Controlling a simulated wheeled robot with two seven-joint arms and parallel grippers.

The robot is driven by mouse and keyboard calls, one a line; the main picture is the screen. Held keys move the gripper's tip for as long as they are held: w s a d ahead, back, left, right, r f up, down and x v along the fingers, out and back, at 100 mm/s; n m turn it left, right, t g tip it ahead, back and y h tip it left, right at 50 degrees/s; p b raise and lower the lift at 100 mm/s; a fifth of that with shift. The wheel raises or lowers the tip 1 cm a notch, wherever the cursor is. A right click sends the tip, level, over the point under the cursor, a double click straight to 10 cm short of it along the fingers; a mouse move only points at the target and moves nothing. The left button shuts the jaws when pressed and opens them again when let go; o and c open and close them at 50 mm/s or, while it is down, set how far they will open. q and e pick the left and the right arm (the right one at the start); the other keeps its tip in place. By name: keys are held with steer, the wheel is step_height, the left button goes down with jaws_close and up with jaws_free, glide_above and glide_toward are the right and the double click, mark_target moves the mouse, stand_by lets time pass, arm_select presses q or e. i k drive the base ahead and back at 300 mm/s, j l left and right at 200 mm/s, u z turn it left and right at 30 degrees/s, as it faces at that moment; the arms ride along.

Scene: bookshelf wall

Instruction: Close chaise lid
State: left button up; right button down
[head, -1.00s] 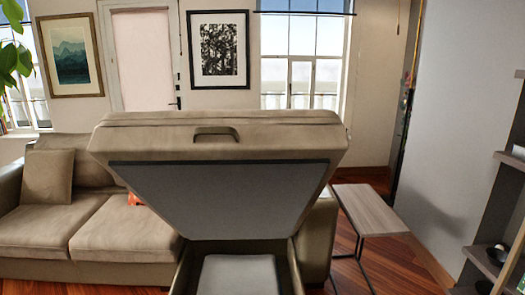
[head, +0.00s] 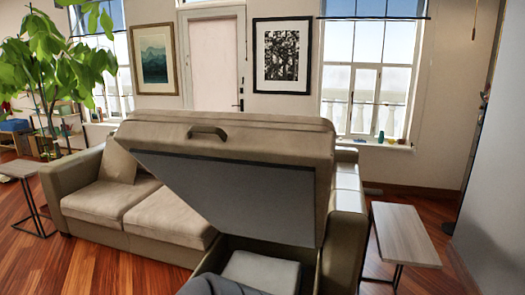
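The chaise lid (head: 235,135) is a beige padded panel with a grey underside and a cut-out handle (head: 208,131) near its raised front edge. It stands raised and tilted over the open chaise storage box (head: 333,260). Inside the box I see a light grey block-like thing (head: 262,270). A dark grey rounded shape (head: 215,286) shows at the bottom edge; I cannot tell what it is. Neither of my grippers can be made out in the head view.
The beige sofa (head: 130,200) extends left of the chaise. A small side table (head: 405,235) stands close on the right, another (head: 20,169) at far left beside a leafy plant (head: 60,60). Wood floor (head: 90,265) is clear in front of the sofa.

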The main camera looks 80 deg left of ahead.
mark_target(268, 185)
steer(key=i+l+u, duration=0.1)
steer(key=i, duration=0.25)
steer(key=i+l+u, duration=0.1)
steer(key=i, duration=0.25)
steer(key=i+u, duration=0.2)
steer(key=u, duration=0.25)
steer(key=i+u, duration=0.15)
steer(key=u, duration=0.3)
steer(key=i+l+u, duration=0.1)
steer(key=u, duration=0.3)
steer(key=i+l+u, duration=0.15)
steer(key=u, duration=0.3)
steer(key=i+l, duration=0.05)
